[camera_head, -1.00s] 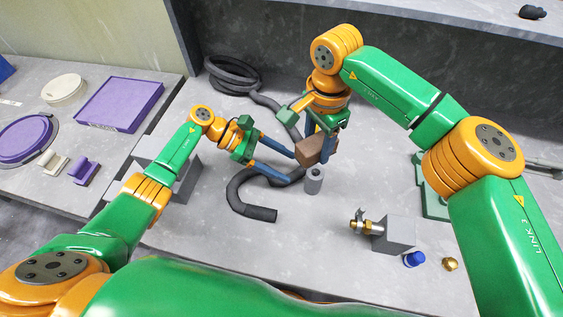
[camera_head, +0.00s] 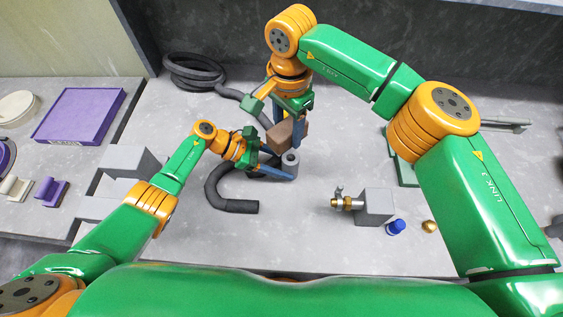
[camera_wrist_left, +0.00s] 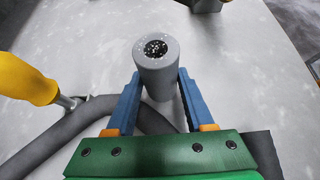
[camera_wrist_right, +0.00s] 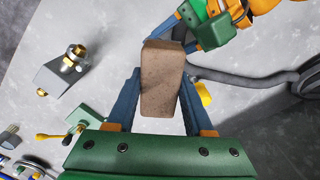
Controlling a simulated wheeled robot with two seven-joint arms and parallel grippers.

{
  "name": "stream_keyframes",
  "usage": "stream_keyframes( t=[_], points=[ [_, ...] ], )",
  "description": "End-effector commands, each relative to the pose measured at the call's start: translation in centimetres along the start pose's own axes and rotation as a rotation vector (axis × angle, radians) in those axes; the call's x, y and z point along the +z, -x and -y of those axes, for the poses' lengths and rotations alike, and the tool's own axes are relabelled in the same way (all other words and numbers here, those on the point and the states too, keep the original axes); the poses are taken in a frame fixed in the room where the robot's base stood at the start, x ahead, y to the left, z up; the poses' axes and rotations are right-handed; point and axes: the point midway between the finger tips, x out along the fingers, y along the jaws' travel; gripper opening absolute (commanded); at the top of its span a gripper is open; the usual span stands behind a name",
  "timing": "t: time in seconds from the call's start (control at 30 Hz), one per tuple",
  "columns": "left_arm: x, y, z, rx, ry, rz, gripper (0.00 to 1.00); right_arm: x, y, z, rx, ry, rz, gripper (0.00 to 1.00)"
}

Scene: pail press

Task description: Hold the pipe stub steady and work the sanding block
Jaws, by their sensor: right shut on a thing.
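The grey pipe stub (camera_head: 291,164) stands upright on the table. In the left wrist view the pipe stub (camera_wrist_left: 157,72) shows its dark hollow top and sits between my left fingers. My left gripper (camera_head: 283,167) is low beside the stub, its blue fingers open on either side of it. My right gripper (camera_head: 286,128) points down behind and above the stub, shut on the brown sanding block (camera_head: 279,135). In the right wrist view the sanding block (camera_wrist_right: 163,78) is held between both fingers. The gap between block and stub is hard to judge.
A dark hose (camera_head: 216,196) curls close to the left gripper. A yellow-handled tool (camera_wrist_left: 28,80) shows near it. A grey block with a brass fitting (camera_head: 374,205), a blue cap (camera_head: 396,227) and a brass cap (camera_head: 430,226) stand at right.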

Motion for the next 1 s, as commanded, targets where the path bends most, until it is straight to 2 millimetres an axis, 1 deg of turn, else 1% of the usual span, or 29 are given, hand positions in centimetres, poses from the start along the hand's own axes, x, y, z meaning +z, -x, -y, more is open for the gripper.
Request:
stream_keyframes(
  t=[0.03,0.07,0.1,0.2,1.0],
  points=[
    [0.02,0.02,-0.01,0.0,0.0,0.001,0.42,0.0,0.01,0.0,0.0,0.0,0.0,0.07],
    [0.03,0.02,-0.01,0.0,0.0,0.001,0.34,0.0,0.01,0.0,0.0,0.0,0.0,0.07],
    [0.02,0.02,-0.01,0.0,0.0,0.001,0.23,0.0,0.01,0.0,0.0,0.0,0.0,0.07],
    [0.02,0.03,-0.02,0.001,0.0,0.001,0.0,0.0,0.01,0.0,0.0,0.0,0.0,0.07],
    [-0.06,-0.01,0.0,0.0,0.001,0.0,0.0,0.0,0.0,0.0,0.0,0.0,0.0,0.07]
  ],
)
